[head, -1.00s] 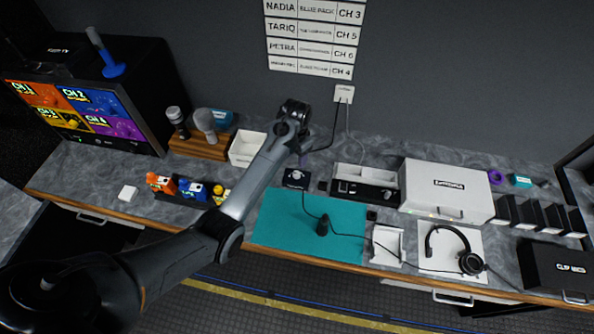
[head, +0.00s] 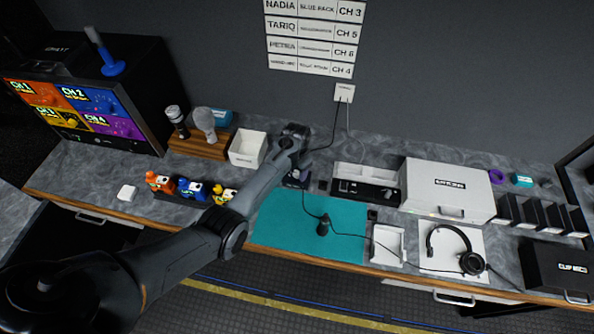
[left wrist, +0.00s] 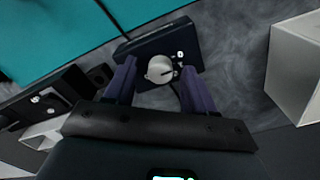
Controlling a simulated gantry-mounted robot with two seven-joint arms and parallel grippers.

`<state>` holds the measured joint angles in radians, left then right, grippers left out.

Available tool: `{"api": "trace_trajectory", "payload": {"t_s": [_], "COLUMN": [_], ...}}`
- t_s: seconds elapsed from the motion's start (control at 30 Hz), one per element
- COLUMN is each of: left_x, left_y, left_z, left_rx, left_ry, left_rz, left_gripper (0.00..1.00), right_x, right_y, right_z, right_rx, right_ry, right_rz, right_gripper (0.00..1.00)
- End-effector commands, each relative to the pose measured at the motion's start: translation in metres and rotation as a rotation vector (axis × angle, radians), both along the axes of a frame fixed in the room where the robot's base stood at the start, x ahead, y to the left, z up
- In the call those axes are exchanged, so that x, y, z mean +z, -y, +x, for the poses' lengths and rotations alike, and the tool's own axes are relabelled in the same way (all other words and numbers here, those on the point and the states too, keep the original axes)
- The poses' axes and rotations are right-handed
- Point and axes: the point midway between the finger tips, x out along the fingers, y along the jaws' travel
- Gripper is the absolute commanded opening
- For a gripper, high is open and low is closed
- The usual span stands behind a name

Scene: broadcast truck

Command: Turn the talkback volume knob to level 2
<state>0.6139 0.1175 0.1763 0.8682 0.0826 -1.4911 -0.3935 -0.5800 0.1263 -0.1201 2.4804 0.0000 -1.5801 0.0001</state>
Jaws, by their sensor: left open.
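The talkback box (left wrist: 150,45) is a small dark box with a round pale knob (left wrist: 160,69) on its face. A dark pointer line on the knob points to the right in the left wrist view, near small white marks whose numbers I cannot read. My left gripper (left wrist: 158,70) is open, with one purple finger on either side of the knob; I cannot tell whether they touch it. In the head view the box (head: 296,180) is partly hidden under my left gripper (head: 297,170). My right gripper is not in view.
A teal mat (head: 275,228) with a small black microphone (head: 322,225) and cable lies in front of the box. A white open bin (head: 247,149) stands to the left.

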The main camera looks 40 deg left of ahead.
Motion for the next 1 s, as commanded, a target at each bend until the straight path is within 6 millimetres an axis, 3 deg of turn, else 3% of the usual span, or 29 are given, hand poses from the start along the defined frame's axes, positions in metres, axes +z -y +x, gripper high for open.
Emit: {"api": "trace_trajectory", "payload": {"t_s": [0.3, 0.67, 1.0], "left_x": [-0.0015, -0.0013, 0.0002], "left_y": [0.0001, 0.0001, -0.0002], "left_z": [0.0000, -0.0001, -0.0003], "left_rx": [0.000, 0.000, -0.051], "left_ry": [0.000, 0.000, -0.002], "left_rz": [0.000, 0.000, 0.000], "left_gripper": [0.53, 0.00, 0.00], "right_x": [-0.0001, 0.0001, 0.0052], "right_y": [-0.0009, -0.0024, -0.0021], "right_z": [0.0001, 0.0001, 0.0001], "right_rx": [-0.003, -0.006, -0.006], "right_ry": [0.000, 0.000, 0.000], "right_rz": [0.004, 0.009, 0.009], "right_gripper": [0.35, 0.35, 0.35]}}
